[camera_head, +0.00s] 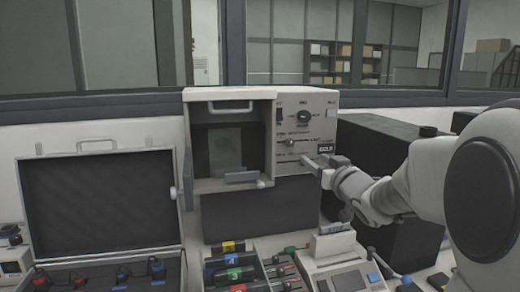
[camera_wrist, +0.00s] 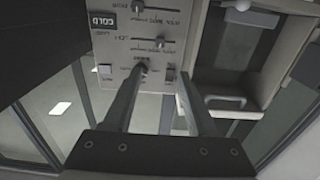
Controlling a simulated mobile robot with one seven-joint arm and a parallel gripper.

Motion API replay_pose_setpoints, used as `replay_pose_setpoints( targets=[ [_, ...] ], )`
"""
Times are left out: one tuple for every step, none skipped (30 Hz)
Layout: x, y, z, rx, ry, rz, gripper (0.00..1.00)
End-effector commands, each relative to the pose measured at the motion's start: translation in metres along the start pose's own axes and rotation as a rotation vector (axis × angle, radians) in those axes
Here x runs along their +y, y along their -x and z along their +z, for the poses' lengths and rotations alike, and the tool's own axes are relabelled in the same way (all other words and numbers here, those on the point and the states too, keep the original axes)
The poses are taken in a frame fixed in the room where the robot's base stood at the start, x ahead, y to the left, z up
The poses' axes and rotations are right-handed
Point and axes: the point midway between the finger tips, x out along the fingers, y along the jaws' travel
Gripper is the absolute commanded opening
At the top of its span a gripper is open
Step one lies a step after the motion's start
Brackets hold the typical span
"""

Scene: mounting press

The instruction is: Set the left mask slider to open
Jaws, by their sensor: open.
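The control panel (camera_head: 306,125) of the press faces me, right of its open chamber. An upper slider knob (camera_head: 291,142) shows on it; in the wrist view, turned upside down, this seems to be the knob (camera_wrist: 160,44) beyond my fingers. A second slider knob (camera_wrist: 138,6) is at the top edge of that view. The slider labels are too small to read, so I cannot tell which is the left mask. My gripper (camera_wrist: 160,72) is open and empty, its fingers apart. In the head view my gripper (camera_head: 312,163) is at the panel's lower part and hides some of it.
The press chamber (camera_head: 227,150) stands open left of the panel. A dark box (camera_head: 385,135) is behind my arm on the right. An open case (camera_head: 97,205) stands at the left. Colour-marked tools (camera_head: 235,272) and a device with a screen (camera_head: 348,280) fill the bench front.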

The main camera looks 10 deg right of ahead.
Motion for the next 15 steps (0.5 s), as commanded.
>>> replay_pose_setpoints(
  targets=[
    [-0.001,-0.006,-0.001,0.000,0.000,-0.001,0.57],
    [-0.001,-0.010,0.000,0.000,0.000,-0.001,0.57],
    [-0.001,-0.017,0.000,-0.002,0.000,-0.002,0.57],
    [-0.001,-0.022,0.000,-0.001,0.001,-0.002,0.57],
    [-0.002,-0.028,0.001,-0.002,0.000,-0.003,0.57],
    [-0.001,-0.036,0.000,-0.001,0.000,-0.002,0.57],
    [-0.001,-0.042,0.001,-0.002,-0.001,-0.002,0.57],
    [-0.001,-0.048,0.001,-0.002,-0.001,-0.001,0.57],
    [-0.001,-0.056,0.001,-0.002,-0.001,-0.001,0.57],
    [-0.001,-0.062,0.000,-0.001,0.001,-0.001,0.57],
    [-0.001,-0.068,0.001,-0.003,0.000,-0.001,0.57],
    [-0.001,-0.076,0.000,-0.002,0.000,-0.001,0.57],
    [-0.001,-0.082,0.001,-0.002,0.000,-0.001,0.57],
    [-0.001,-0.087,0.000,-0.002,0.000,-0.001,0.57],
    [-0.001,-0.095,0.000,-0.002,0.000,0.000,0.57]
  ],
)
